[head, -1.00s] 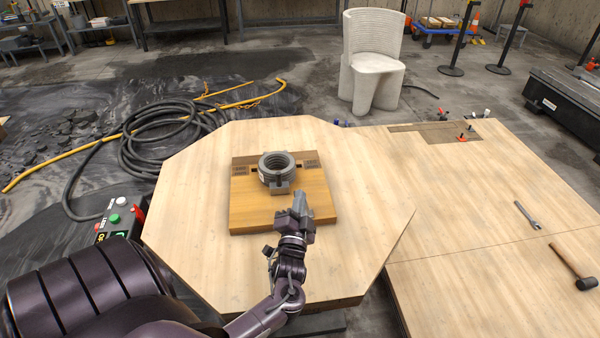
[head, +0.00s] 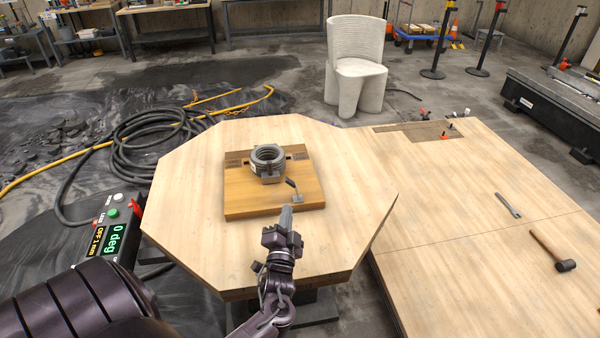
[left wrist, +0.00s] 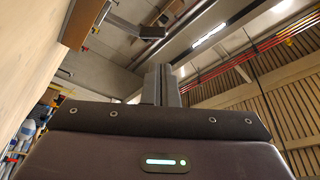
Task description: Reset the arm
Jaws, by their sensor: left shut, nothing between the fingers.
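My left gripper (head: 286,214) is shut and empty. It is over the near part of the octagonal wooden table (head: 190,230), just in front of the square wooden board (head: 250,201). In the left wrist view its fingers (left wrist: 161,84) are together, with nothing between them. A grey ringed cylinder (head: 268,160) stands on the board near its back edge. A small grey lever with a dark handle (head: 292,188) is at the board's right front, apart from the gripper. My right gripper is not in view.
A control box (head: 110,232) with a lit "0 deg" display stands at the table's left. A wrench (head: 508,205) and a mallet (head: 552,250) lie on the right-hand table (head: 450,220). A white chair (head: 355,70) stands behind. Hoses (head: 150,140) lie on the floor.

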